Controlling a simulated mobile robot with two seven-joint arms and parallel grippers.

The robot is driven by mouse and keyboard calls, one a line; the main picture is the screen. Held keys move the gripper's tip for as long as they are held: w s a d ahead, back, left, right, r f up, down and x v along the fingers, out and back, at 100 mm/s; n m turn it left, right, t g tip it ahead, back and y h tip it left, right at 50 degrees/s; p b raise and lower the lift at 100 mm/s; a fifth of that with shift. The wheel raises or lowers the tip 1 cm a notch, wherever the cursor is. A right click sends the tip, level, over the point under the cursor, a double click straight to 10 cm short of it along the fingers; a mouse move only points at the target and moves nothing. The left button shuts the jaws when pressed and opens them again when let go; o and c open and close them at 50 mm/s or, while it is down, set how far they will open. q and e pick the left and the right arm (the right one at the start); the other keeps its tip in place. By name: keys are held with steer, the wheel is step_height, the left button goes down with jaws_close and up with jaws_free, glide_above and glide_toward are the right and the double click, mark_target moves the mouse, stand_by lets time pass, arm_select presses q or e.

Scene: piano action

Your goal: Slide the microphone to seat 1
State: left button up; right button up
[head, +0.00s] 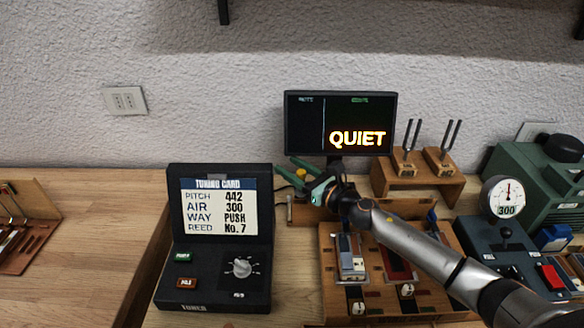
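My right gripper (286,165) reaches in from the right, below the dark screen, with two green fingers spread apart. A small yellowish thing (300,174) shows between the fingers. It may be part of the microphone, but I cannot tell, nor whether the fingers touch it. Just below the gripper is a low wooden rail or block (297,213), largely hidden by my wrist. I can make out no seat marks or numbers. My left gripper is not in view.
A screen (340,122) reads "QUIET". A black tuner box (215,288) stands at left. Tuning forks stand in a wooden rack (440,188) behind my arm. A wooden jig (335,290) lies under my arm. A gauge (503,198) and green machine (530,165) are at right.

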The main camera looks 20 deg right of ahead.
jaws_close()
stand_by(1.2)
